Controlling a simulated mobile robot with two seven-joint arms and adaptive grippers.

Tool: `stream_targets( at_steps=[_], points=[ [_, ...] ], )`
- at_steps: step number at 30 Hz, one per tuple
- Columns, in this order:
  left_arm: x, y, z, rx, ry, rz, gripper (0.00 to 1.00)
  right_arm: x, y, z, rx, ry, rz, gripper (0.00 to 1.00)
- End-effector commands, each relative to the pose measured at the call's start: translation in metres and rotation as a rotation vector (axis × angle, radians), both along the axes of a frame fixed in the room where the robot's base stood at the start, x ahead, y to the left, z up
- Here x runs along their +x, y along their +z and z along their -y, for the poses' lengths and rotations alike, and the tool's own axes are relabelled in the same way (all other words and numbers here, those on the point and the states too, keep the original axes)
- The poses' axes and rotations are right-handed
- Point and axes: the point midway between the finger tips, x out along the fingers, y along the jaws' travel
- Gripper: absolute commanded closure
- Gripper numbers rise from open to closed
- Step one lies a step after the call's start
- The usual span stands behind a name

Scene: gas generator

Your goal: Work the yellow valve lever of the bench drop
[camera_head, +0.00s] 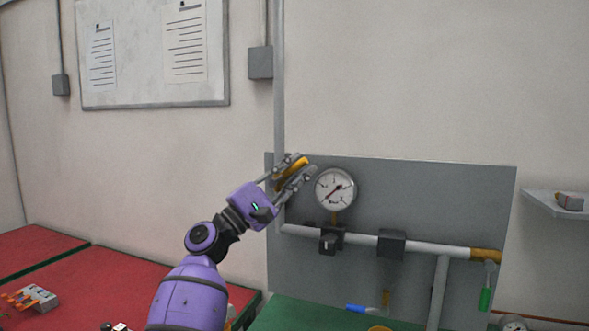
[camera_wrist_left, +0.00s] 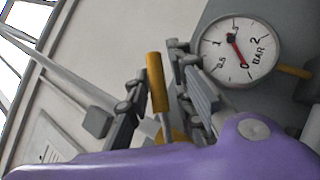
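The yellow valve lever (camera_head: 292,168) is at the upper left corner of the grey panel, by the vertical pipe. It also shows in the left wrist view (camera_wrist_left: 155,82), standing nearly upright in the picture, with a brass-coloured part (camera_wrist_left: 176,136) below it. My left gripper (camera_head: 297,170) reaches up from below with its two fingers on either side of the lever. In the left wrist view my left gripper (camera_wrist_left: 157,70) looks open, with a narrow gap to the lever; contact is hard to judge. The lower part of the valve is partly hidden. My right gripper is in neither view.
A pressure gauge (camera_head: 336,191) sits close right of the left gripper. A horizontal pipe (camera_head: 440,249) with black clamps crosses the grey panel (camera_head: 440,190). A green-handled valve (camera_head: 486,298) hangs at right. A red bench top (camera_head: 100,285) lies lower left. A shelf (camera_head: 545,203) juts out at right.

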Motion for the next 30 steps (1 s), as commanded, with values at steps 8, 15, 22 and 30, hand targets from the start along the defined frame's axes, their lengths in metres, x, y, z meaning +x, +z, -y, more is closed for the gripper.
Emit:
stream_targets(
  at_steps=[8,15,22,30],
  points=[
    [0.000,0.002,0.000,0.000,0.001,0.003,0.67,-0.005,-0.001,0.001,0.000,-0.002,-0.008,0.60],
    [-0.007,-0.006,-0.011,0.000,0.003,0.003,0.67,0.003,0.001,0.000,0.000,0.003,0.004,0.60],
    [-0.031,-0.032,-0.044,0.000,0.005,0.001,0.67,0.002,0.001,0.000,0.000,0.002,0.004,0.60],
    [-0.056,-0.055,-0.075,0.001,0.002,0.002,0.67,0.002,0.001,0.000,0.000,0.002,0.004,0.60]
  ],
)
